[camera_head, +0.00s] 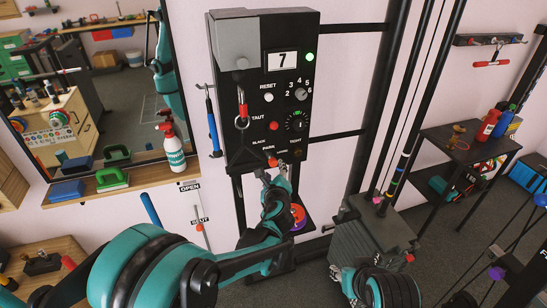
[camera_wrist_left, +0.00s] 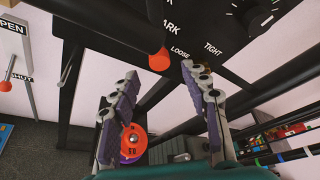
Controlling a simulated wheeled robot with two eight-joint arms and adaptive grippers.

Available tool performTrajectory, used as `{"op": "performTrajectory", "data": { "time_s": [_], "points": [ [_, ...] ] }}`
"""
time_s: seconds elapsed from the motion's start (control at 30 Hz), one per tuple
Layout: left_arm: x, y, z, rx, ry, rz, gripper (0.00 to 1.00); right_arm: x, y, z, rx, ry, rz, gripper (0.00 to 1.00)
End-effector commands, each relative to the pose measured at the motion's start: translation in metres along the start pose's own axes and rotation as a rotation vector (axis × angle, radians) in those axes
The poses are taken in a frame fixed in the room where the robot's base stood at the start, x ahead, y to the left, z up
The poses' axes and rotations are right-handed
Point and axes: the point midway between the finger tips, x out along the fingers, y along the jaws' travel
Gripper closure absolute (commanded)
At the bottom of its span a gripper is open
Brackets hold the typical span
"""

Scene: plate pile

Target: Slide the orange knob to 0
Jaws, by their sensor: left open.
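An orange-red knob (camera_head: 272,162) sits at the lower edge of the black control panel (camera_head: 248,112), near the word PARK. In the left wrist view the knob (camera_wrist_left: 159,59) shows as a ball just beyond and between my fingertips. My left gripper (camera_head: 273,176) is open just below the panel, its fingers pointing up at it. In the left wrist view my left gripper (camera_wrist_left: 157,78) holds nothing, and I cannot tell whether a finger touches the knob. No 0 mark is readable. The display (camera_head: 282,60) reads 7. My right gripper is not in view.
A second orange-tipped lever (camera_head: 199,227) is at the OPEN and SHUT labels on the left. Orange and purple discs (camera_wrist_left: 132,142) are below the panel. A shelf (camera_head: 130,182) holds a spray bottle (camera_head: 171,145).

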Motion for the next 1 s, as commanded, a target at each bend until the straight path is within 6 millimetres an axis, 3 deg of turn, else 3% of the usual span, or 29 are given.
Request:
{"op": "performTrajectory", "data": {
  "time_s": [0.4, 0.77, 0.8, 0.97, 1.0],
  "points": [
    [0.063, 0.002, 0.000, -0.004, -0.001, 0.002, 0.54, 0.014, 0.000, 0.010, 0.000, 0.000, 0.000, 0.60],
    [0.071, 0.001, 0.001, -0.004, 0.000, 0.002, 0.54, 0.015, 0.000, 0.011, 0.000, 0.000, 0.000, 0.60],
    [0.071, 0.001, 0.001, -0.004, 0.000, 0.002, 0.56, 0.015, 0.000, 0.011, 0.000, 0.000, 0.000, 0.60],
    [0.071, 0.001, 0.001, -0.004, 0.000, 0.002, 0.99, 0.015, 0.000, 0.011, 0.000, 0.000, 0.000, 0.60],
    [0.071, 0.001, 0.001, -0.004, 0.000, 0.002, 1.00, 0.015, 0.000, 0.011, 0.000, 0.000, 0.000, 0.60]
  ]
}}
